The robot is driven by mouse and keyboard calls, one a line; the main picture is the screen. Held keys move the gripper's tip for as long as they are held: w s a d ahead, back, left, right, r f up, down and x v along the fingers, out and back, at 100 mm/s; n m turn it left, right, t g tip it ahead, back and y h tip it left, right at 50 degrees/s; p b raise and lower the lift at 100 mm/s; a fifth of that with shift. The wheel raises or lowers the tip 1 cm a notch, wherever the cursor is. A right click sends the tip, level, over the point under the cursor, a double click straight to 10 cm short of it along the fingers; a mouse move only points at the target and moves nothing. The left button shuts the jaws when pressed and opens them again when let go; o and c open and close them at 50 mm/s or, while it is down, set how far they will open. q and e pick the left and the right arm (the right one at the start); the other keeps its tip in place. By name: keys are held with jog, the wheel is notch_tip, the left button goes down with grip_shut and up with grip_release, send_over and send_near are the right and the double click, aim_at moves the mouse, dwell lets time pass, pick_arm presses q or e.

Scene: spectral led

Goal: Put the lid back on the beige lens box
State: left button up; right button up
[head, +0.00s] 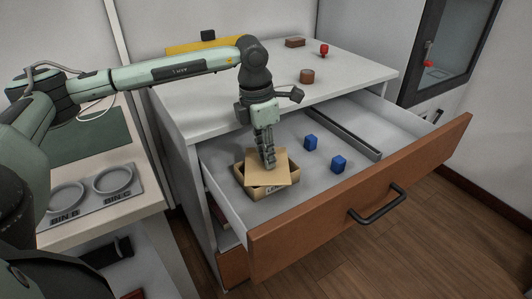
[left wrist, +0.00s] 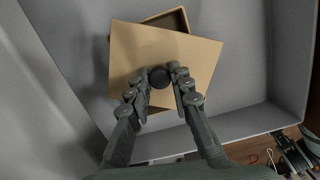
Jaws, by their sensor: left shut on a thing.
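The beige lens box (head: 270,191) sits in the open drawer, toward its left front part. Its beige lid (head: 283,172) is over the box, turned at an angle to it, so part of the opening shows behind it. In the left wrist view the lid (left wrist: 190,59) covers most of the box (left wrist: 172,20), whose far corner shows past the lid's edge. My left gripper (head: 268,163) points down and is shut on the lid's dark round knob (left wrist: 160,77). Whether the lid touches the box rim cannot be told. My right gripper is not in view.
The open drawer (head: 215,174) also holds two blue blocks (head: 338,163) and a divider rail (head: 343,136) right of the box. The white cabinet top (head: 215,95) above carries a few small items. A counter with round bins (head: 112,180) stands at left.

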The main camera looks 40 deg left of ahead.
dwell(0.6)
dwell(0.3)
pick_arm(q)
jog(key=o, duration=1)
jog(key=o, duration=0.4)
jog(key=shift+w+r, duration=0.1)
jog(key=shift+a+r, duration=0.1)
jog(key=shift+a, duration=0.1)
jog(key=shift+c, duration=1)
jog(key=shift+w, duration=0.1)
